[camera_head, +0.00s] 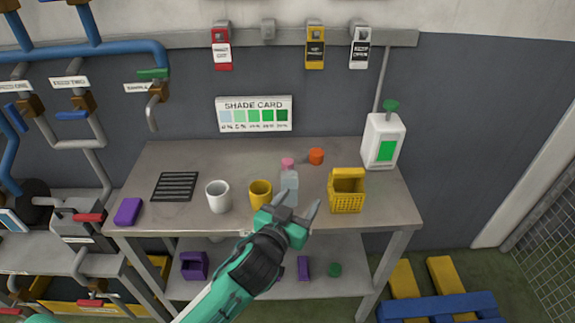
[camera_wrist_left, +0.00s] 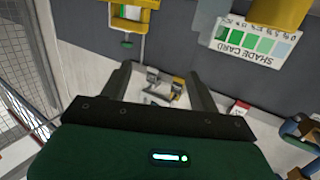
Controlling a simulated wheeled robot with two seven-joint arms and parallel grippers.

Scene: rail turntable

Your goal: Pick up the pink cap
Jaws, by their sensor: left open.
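I cannot make out the pink cap in the wrist view. My right gripper is not in view.
A yellow mug (camera_head: 260,194) stands left of the bottle, with a white mug (camera_head: 218,196) further left. A yellow basket (camera_head: 347,199) stands to the right. An orange piece (camera_head: 316,156) lies behind, and a white dispenser (camera_head: 381,140) is at the back right.

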